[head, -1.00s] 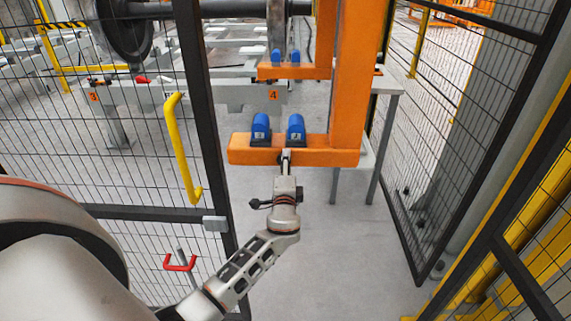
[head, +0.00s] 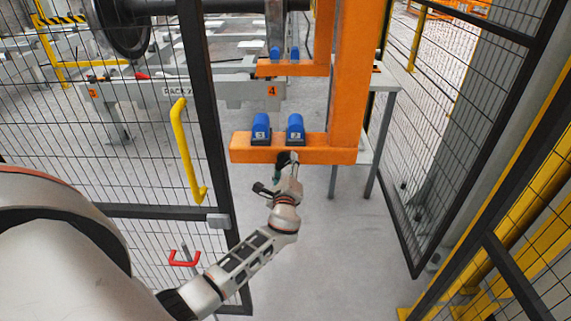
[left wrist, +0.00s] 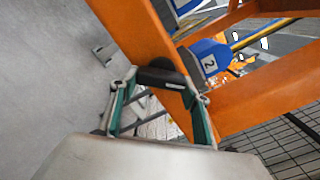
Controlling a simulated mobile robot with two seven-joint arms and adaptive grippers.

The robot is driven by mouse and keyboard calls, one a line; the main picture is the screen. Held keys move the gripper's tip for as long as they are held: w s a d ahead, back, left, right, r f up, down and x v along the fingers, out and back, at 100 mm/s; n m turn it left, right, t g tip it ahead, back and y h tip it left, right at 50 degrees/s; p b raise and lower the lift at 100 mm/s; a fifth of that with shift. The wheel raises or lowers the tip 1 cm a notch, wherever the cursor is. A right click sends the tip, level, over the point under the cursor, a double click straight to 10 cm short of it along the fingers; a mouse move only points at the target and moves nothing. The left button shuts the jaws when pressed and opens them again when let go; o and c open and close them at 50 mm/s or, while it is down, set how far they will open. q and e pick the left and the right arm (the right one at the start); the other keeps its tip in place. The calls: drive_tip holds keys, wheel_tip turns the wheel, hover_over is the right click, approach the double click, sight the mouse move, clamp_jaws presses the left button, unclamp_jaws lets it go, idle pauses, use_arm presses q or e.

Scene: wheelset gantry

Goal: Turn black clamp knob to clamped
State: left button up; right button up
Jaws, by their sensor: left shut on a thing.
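The black clamp knob (left wrist: 160,77) sits on the face of the orange beam (left wrist: 140,40), with its bar lying across the left wrist view. My left gripper (left wrist: 163,85) is shut on the knob, with one green-padded finger at each end of the bar. In the head view my left gripper (head: 288,160) reaches up to the front face of the orange beam (head: 325,156), below two blue blocks. The knob is mostly hidden by the fingers there. My right gripper is not in view.
Blue block 2 (head: 295,128) and another blue block (head: 261,128) stand on the beam just above my gripper. A mesh gate with a yellow handle (head: 185,150) is at left, another mesh panel (head: 450,130) at right. Grey floor between them is open.

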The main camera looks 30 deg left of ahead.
use_arm(q)
drive_tip(key=shift+f+m, duration=0.1)
drive_tip(key=shift+m, duration=0.2)
drive_tip(key=o, duration=1.1)
drive_tip(key=shift+s, duration=0.1)
drive_tip(key=v, duration=1.2)
